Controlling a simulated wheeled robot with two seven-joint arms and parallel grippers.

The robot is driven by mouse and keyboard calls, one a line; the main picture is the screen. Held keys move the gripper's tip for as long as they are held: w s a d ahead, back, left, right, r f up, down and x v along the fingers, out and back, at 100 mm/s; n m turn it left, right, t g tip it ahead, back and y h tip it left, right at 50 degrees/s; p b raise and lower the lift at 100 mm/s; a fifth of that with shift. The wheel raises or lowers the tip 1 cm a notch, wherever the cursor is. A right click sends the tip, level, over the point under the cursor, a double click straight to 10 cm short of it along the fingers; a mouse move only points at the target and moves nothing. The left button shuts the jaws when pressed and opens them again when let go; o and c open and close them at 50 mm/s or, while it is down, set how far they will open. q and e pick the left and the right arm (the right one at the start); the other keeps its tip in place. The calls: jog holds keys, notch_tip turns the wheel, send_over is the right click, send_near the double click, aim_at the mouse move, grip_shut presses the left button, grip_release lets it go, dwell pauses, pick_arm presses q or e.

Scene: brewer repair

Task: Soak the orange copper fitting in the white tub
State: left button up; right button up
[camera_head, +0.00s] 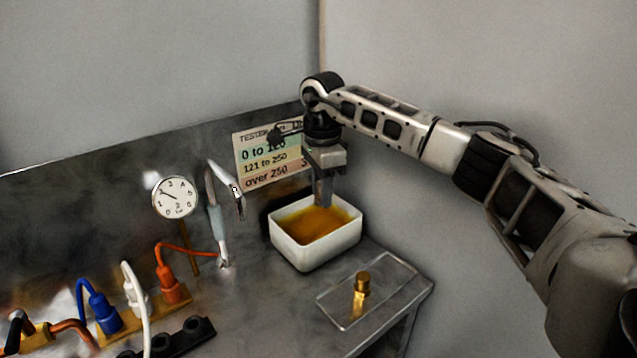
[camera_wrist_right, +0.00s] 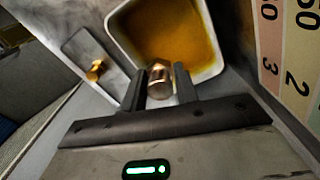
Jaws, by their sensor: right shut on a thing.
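The white tub (camera_head: 318,252) stands on the metal bench and holds amber liquid. It also shows in the right wrist view (camera_wrist_right: 122,36). My right gripper (camera_head: 322,200) points down over the tub's back part. In the right wrist view my right gripper (camera_wrist_right: 160,88) is shut on a copper-coloured fitting (camera_wrist_right: 160,82). The fitting shows between the fingers against the tub; the head view does not show it clearly. I cannot tell whether it touches the liquid. My left gripper is not in view.
A brass-coloured fitting (camera_head: 361,290) stands on a clear flat tray (camera_head: 393,287) right of the tub. Left are a dial gauge (camera_head: 175,198), an angled grey-white tool (camera_head: 218,215), and blue, white and orange plugs with cables. A coloured chart (camera_head: 262,158) stands behind.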

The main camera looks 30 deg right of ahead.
notch_tip(320, 180, down, 4)
jog(key=b, duration=0.3)
notch_tip(320, 180, down, 2)
jog(key=shift+f+b, duration=0.2)
jog(key=shift+b, duration=0.8)
jog(key=shift+f+b, duration=0.7)
jog(key=shift+f, duration=0.1)
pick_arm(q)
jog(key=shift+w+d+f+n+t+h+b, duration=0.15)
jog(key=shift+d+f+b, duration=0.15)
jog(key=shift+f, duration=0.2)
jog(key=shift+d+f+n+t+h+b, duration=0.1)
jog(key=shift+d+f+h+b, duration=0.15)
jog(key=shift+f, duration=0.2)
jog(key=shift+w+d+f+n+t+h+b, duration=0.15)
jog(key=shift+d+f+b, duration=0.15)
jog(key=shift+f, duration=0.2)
pick_arm(e)
jog(key=shift+f, duration=1.05)
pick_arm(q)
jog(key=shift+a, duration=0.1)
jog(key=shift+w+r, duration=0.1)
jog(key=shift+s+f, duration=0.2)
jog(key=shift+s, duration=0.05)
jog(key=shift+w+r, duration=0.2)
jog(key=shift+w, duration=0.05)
pick_arm(e)
jog(key=shift+r, duration=0.1)
